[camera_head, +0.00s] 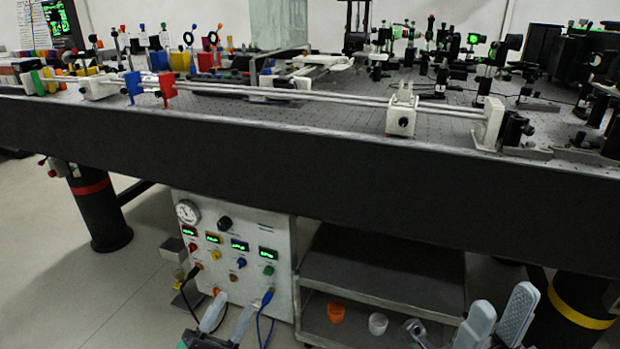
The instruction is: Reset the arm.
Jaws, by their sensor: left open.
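My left gripper (234,305) is at the bottom of the head view, left of centre, in front of the control box under the bench. Its two pale fingers point up and stand apart, with nothing between them. My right gripper (503,298) is at the bottom right, in front of the bench's lower shelf area. Its two grey fingers point up with a gap between them and hold nothing that I can see. Most of both arms is below the picture's edge.
The dark optical bench (300,155) spans the view, with a twin-rod rail (290,93) and several optics on top. The control box (235,225) and a shelf unit (380,270) holding an orange cup (336,312) and a white cup (378,323) stand below. Floor is clear at left.

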